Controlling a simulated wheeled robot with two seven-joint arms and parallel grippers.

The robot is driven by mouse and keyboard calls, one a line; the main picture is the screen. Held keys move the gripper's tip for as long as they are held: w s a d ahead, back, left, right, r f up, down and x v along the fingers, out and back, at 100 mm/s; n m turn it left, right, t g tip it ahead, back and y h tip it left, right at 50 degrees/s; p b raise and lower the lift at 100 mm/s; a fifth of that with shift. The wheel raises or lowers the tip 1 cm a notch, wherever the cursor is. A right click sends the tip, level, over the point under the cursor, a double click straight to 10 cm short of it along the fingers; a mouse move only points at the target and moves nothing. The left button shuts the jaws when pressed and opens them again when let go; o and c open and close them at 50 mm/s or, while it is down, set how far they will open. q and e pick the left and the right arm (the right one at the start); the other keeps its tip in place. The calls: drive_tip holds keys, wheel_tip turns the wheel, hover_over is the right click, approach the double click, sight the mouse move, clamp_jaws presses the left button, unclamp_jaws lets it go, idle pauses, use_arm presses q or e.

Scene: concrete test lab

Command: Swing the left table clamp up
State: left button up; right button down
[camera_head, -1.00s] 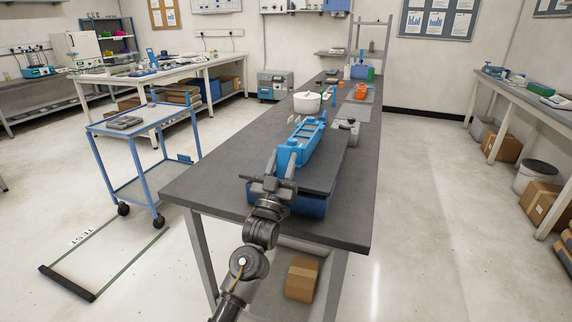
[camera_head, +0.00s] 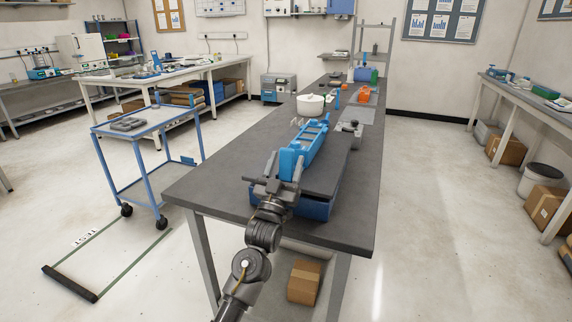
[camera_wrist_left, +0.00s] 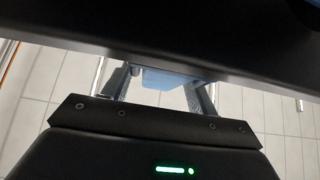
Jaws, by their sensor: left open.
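A long bright blue fixture (camera_head: 304,146) lies on a dark plate (camera_head: 322,177) over a blue base (camera_head: 318,209) at the near end of the long grey table. My left gripper (camera_head: 284,167) is open at the fixture's near end. In the left wrist view its two fingers (camera_wrist_left: 157,88) stand on either side of a pale blue block (camera_wrist_left: 170,78); I cannot tell whether they touch it. A dark slab crosses the top of that view and hides what lies beyond. I cannot make out for certain which part is the left table clamp. My right gripper is not in view.
The long table (camera_head: 205,178) has bare top left of the plate. Behind the fixture stand a white round pot (camera_head: 310,105), a grey device (camera_head: 347,134) and an orange item (camera_head: 364,95). A blue trolley (camera_head: 150,122) stands to the left. A cardboard box (camera_head: 304,282) sits beneath the table.

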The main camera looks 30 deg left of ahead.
use_arm(q)
drive_tip(key=shift+s+f, duration=0.15)
drive_tip(key=shift+f, duration=0.1)
drive_tip(key=b+v, duration=0.1)
drive_tip(key=v, duration=0.9)
drive_tip(key=shift+b, duration=0.4)
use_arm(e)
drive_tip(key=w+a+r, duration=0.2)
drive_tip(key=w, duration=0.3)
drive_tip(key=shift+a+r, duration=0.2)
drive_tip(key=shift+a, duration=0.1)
use_arm(q)
drive_tip(key=shift+s+f, duration=0.1)
drive_tip(key=shift+f, duration=0.05)
